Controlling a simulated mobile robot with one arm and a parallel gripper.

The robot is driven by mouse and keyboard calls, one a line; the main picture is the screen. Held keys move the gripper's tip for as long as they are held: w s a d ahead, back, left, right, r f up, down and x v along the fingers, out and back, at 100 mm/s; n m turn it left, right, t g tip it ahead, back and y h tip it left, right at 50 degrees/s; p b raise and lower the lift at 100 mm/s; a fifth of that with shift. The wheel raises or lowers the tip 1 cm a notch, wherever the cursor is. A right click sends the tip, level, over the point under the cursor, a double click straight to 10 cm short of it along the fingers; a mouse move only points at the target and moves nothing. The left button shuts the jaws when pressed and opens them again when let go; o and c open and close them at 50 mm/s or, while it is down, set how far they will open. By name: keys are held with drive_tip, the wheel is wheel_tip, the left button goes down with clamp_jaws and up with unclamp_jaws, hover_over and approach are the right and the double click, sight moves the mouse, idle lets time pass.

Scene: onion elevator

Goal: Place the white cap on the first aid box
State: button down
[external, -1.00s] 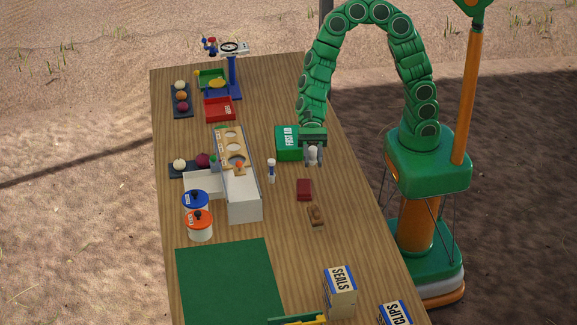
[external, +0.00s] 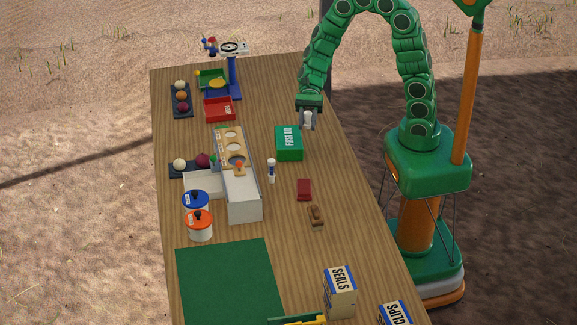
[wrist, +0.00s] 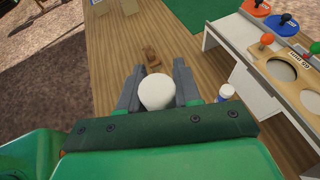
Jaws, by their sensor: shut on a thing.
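My gripper (external: 307,120) is shut on the white cap (external: 308,119), held above the table near its far right edge. In the wrist view the rounded white cap (wrist: 157,91) sits between the two grey fingers. The green first aid box (external: 289,143), with a white "FIRST AID" label, stands on the table. In the external picture, my gripper is above and slightly right of the box, with the cap apart from it. I cannot make out the box in the wrist view.
A small white-and-blue bottle (external: 271,171) stands just in front of the box. A dark red block (external: 304,189) and a brown item (external: 316,216) lie nearer. A white unit with round holes (external: 245,205) stands to the left. Red bin (external: 219,109) is farther back.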

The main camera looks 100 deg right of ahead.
drive_tip(key=s+d+m+t, duration=0.1)
drive_tip(key=s+d, duration=0.8)
drive_tip(key=d, duration=0.3)
hover_over(288, 139)
drive_tip(key=s, duration=0.1)
drive_tip(key=shift+h, duration=0.3)
drive_tip(key=f, duration=0.9)
drive_tip(key=shift+a+f, duration=0.1)
drive_tip(key=shift+a, duration=0.1)
drive_tip(key=shift+w+d+f, duration=0.15)
drive_tip(key=shift+w+f, duration=0.4)
drive_tip(key=shift+f, duration=1.75)
drive_tip(key=c, duration=0.8)
unclamp_jaws()
drive_tip(key=shift+f, duration=0.1)
